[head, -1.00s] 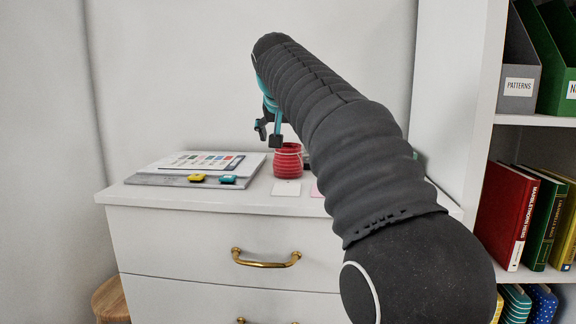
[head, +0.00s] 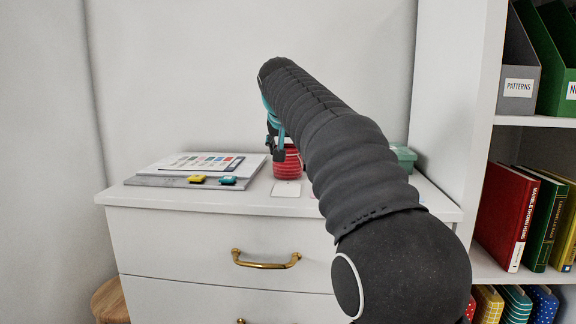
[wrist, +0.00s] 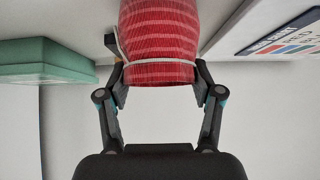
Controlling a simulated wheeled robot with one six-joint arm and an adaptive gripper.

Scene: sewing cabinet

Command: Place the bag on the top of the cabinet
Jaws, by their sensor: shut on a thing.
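The bag (head: 287,164) is red and ribbed with a pale band, and it is at the cabinet top toward the back, partly behind my arm. It also shows in the wrist view (wrist: 158,45), upside down there. My gripper (head: 275,148) is at its upper part. In the wrist view my gripper (wrist: 160,80) has one finger on each side of the bag, shut on it. The white cabinet (head: 190,235) has brass handles. Whether the bag's base touches the cabinet top cannot be told.
On the cabinet top lie a flat board with a colour chart (head: 200,163), a yellow clip (head: 197,179) and a teal clip (head: 228,181) at the left. A white card (head: 286,189) lies in front of the bag. A green box (head: 404,157) is at the right. A bookshelf (head: 535,121) stands at the right.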

